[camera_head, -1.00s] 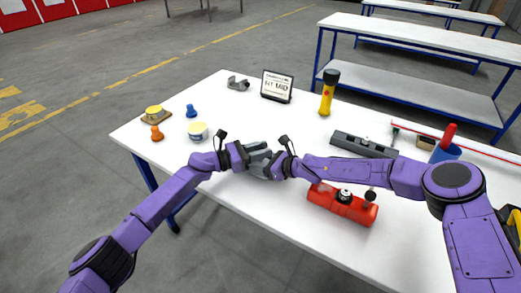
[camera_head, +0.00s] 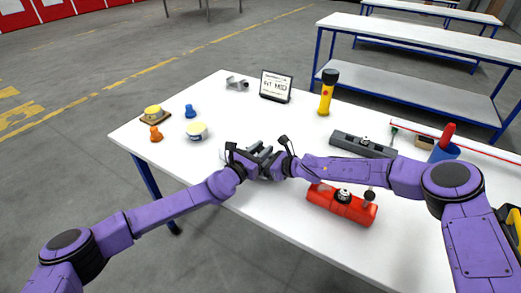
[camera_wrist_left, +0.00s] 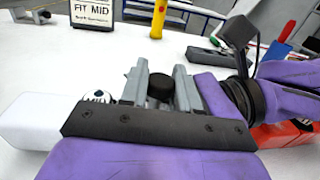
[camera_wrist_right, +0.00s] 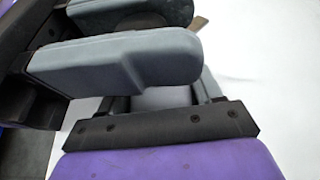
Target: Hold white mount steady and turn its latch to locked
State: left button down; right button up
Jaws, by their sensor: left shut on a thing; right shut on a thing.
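The white mount (camera_wrist_left: 35,120) shows at the left of the left wrist view, with a round silver dial (camera_wrist_left: 95,97) on it. A black latch knob (camera_wrist_left: 160,88) sits between the fingers of my left gripper (camera_wrist_left: 160,80), which is shut on it. In the head view my left gripper (camera_head: 258,158) meets my right gripper (camera_head: 275,166) closely, and together they hide most of the mount. In the right wrist view my right gripper (camera_wrist_right: 165,88) is shut on a white part, apparently the mount. Large grey fingers of my left gripper cover much of that view.
A red mount (camera_head: 340,203) lies just right of the grippers, close to my right arm.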

pick_arm(q)
jog(key=shift+r+n+t+y, duration=0.25)
jog(key=shift+n+t+y, duration=0.35)
jog(key=shift+t+y, duration=0.1)
jog(key=shift+a, duration=0.1)
jog(key=shift+w+a+f, duration=0.1)
jog(key=shift+w+a, duration=0.15)
jog(key=shift+a, duration=0.05)
jog(key=c, duration=0.9)
grip_release()
jog(key=shift+s+f, duration=0.1)
jog(key=shift+s, duration=0.2)
jog(key=v, duration=1.1)
jog(key=shift+s+a, duration=0.2)
jog(key=shift+o, duration=0.3)
